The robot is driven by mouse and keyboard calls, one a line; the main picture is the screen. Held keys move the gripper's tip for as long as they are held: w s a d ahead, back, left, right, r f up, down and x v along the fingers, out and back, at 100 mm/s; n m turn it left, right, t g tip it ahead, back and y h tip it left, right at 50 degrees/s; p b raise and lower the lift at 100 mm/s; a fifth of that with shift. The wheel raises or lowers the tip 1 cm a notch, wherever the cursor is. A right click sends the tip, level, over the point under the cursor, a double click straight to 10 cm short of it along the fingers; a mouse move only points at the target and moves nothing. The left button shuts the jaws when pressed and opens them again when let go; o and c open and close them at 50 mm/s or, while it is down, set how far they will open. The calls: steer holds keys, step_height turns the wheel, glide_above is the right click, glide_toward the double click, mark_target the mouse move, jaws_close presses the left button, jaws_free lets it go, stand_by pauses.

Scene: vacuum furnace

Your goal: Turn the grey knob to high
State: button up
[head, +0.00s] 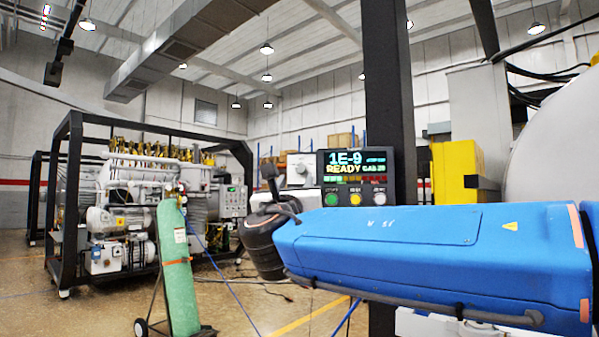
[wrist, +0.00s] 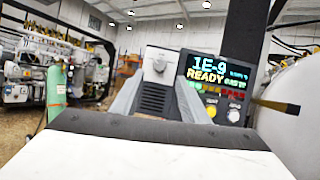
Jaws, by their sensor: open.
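The grey knob (wrist: 158,66) sits on the front of a light grey box (wrist: 160,54) in the wrist view, just above the middle of the picture. Its pointer setting is too small to read. My gripper (wrist: 158,88) is open, its two grey fingers apart at the left and right below the knob. The fingers look short of the knob, with nothing between them. In the head view a light grey box (head: 299,168) shows behind my blue arm, left of the display. The fingers are hard to make out there.
A display panel (wrist: 215,74) reading "1E-9 READY" stands right of the knob box, with green, yellow and white buttons beneath. A black post (head: 389,100) rises behind it. A green gas cylinder (head: 178,265) and framed pump machinery (head: 130,200) stand left. A large pale vessel (head: 560,140) is right.

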mark_target(300, 168)
steer(key=x, duration=0.9)
steer(key=shift+w, duration=0.25)
steer(key=shift+c, duration=0.2)
jaws_close()
